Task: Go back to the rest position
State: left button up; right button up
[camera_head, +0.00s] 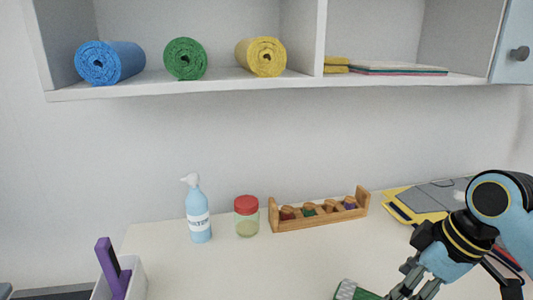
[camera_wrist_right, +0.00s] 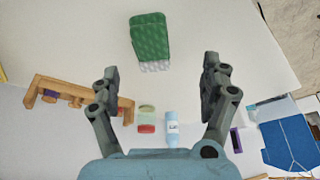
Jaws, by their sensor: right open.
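My right gripper (camera_head: 412,284) comes in at the lower right of the head view, low over the white table, with its fingertips near the bottom edge. In the right wrist view my right gripper (camera_wrist_right: 161,78) is open, its two fingers wide apart with nothing between them. A green object with a pale textured end (camera_wrist_right: 150,36) lies on the table beyond the fingertips, apart from them. It also shows, cut off, at the bottom of the head view (camera_head: 362,294). My left gripper is in neither view.
A shelf (camera_head: 220,84) with rolled mats hangs above. A yellow-grey item (camera_head: 417,205) lies behind my right arm.

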jog(key=s+d+r+m+h, duration=0.15)
jog(key=s+m+h, duration=0.25)
jog(key=s+m, duration=1)
jog(key=s+d+f+n+b, duration=0.1)
jog(key=s+f+n+b, duration=0.15)
jog(key=f, duration=0.95)
jog(key=s+f+n+b, duration=0.1)
jog(key=f+b, duration=0.3)
jog(key=f, duration=0.8)
jog(key=s+d+f+n+b, duration=0.1)
jog(key=s+f+n+b, duration=0.15)
jog(key=f, duration=0.95)
jog(key=s+f+g+b, duration=0.1)
jog(key=s+f+b, duration=0.3)
jog(key=s+f, duration=0.5)
jog(key=s+d+f+m+b, duration=0.1)
jog(key=s+f+b, duration=0.3)
jog(key=s+f, duration=0.5)
notch_tip(320, 180, down, 6)
jog(key=shift+s+f+g+b, duration=0.1)
jog(key=shift+s+g+b, duration=0.3)
